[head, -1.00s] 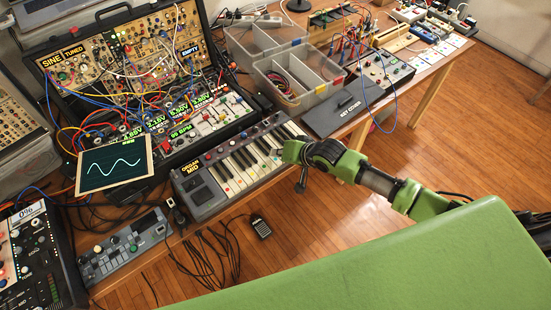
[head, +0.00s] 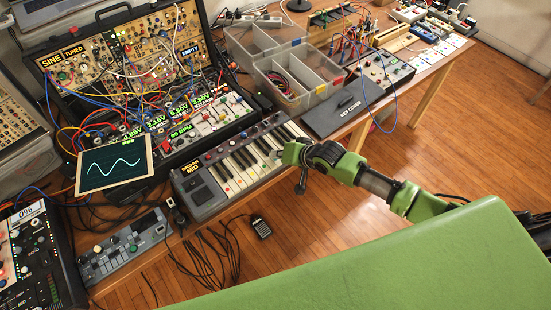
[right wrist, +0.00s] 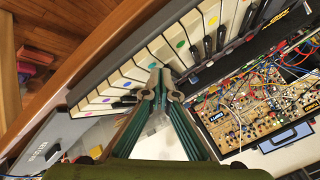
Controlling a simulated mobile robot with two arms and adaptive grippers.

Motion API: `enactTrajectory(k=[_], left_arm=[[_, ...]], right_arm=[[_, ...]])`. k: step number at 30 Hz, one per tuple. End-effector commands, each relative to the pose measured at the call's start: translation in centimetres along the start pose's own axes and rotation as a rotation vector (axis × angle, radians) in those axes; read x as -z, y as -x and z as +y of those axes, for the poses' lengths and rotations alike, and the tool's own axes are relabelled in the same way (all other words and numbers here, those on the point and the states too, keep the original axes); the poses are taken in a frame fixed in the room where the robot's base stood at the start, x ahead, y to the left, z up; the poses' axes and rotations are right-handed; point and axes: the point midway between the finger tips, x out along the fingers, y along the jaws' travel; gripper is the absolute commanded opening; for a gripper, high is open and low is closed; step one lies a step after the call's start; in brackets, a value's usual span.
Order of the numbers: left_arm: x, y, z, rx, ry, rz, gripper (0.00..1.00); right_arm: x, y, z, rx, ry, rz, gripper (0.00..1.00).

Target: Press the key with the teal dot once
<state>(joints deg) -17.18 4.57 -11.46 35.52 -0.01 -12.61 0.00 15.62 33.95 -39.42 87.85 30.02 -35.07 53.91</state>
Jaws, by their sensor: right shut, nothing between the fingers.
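The small keyboard (head: 240,160) lies at the table's front edge in the head view, with coloured dots on its white keys. In the head view my right gripper (head: 281,155) is at the keyboard's right front side. My left gripper is not in view.
A dark key cover (head: 334,116) lies right of the keyboard. Clear bins (head: 318,99) and a modular synth case (head: 130,60) with patch cables stand behind. A tablet (head: 115,163) showing a wave stands at left. Open floor (head: 430,155) lies at right.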

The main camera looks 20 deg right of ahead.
Motion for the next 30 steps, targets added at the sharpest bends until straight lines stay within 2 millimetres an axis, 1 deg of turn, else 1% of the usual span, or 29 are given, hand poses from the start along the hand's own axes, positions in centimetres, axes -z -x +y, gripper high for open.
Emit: enactTrajectory(k=[30], left_arm=[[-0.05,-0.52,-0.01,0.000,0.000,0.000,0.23]], right_arm=[[-0.53,-0.72,0.52,0.000,-0.001,-0.001,0.00]])
